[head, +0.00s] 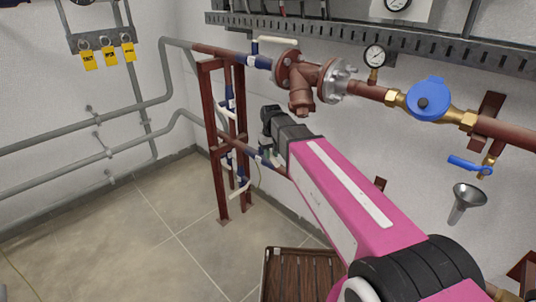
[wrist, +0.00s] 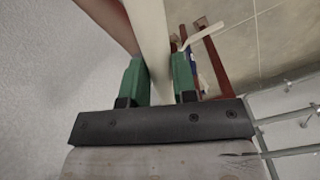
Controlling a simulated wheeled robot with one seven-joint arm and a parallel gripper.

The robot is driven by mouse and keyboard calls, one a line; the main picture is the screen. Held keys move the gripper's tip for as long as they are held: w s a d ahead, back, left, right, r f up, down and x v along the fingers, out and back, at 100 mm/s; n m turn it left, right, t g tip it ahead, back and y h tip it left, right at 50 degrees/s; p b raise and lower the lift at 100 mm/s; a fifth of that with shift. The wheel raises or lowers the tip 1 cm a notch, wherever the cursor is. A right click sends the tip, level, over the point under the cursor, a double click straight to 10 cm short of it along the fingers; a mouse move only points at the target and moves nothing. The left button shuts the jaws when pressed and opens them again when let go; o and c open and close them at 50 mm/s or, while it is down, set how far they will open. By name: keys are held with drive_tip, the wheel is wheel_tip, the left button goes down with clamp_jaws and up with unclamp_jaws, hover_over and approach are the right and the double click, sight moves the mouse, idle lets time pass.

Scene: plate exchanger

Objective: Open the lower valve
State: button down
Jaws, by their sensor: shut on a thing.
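The lower pipe runs through the red stand in the head view, with the blue body of the lower valve (head: 265,158) just below the front of my gripper (head: 270,136). My pink arm reaches there from the lower right, and my gripper hides the valve's lever in that view. In the wrist view, my gripper (wrist: 158,78) has its two green fingers on either side of a cream lever (wrist: 153,30). It is shut on this lever, which runs up and away between the fingers. A brown pipe passes at the upper left there.
Above my gripper, the upper pipe carries a blue valve with a white lever (head: 276,40), a brown strainer (head: 303,80) and a gauge (head: 374,56). The red stand (head: 212,140) is left of my gripper. Grey pipes line the left wall; the tiled floor (head: 130,225) is open there.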

drive_tip(key=shift+d, duration=0.1)
idle(0.3)
drive_tip(key=c, duration=0.9)
unclamp_jaws()
